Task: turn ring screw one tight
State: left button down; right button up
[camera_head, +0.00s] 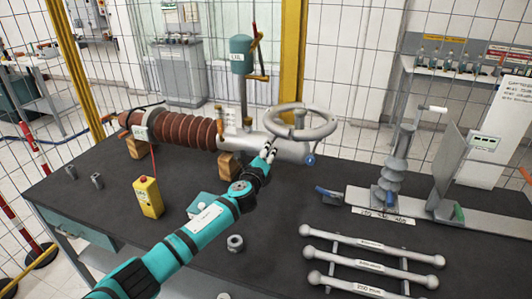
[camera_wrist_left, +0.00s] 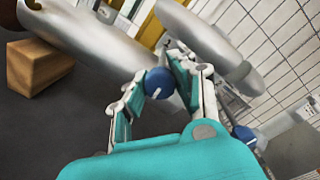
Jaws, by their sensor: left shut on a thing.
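My left gripper (camera_head: 268,150) reaches to the metal end of the bushing (camera_head: 289,150), just below the grey ring (camera_head: 300,122). In the left wrist view its two fingers (camera_wrist_left: 158,88) are shut on a round blue screw head (camera_wrist_left: 157,82) with a white mark. In the head view that screw is hidden by the gripper. A second blue screw head (camera_head: 309,159) sits on the right end of the metal part, apart from my fingers. It also shows in the left wrist view (camera_wrist_left: 243,133). My right gripper is not in view.
Wooden blocks (camera_head: 229,164) support the brown ribbed bushing (camera_head: 186,130). A yellow button box (camera_head: 149,197) and a loose nut (camera_head: 235,243) lie on the dark table near my arm. Silver rods (camera_head: 370,242) and a grey insulator stand (camera_head: 390,178) occupy the right side.

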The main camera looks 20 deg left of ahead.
pick_arm(q)
jog(key=shift+f, duration=0.1)
jog(key=c, duration=1)
grip_release()
jog(key=s, duration=1.2)
jog(key=shift+d, duration=0.15)
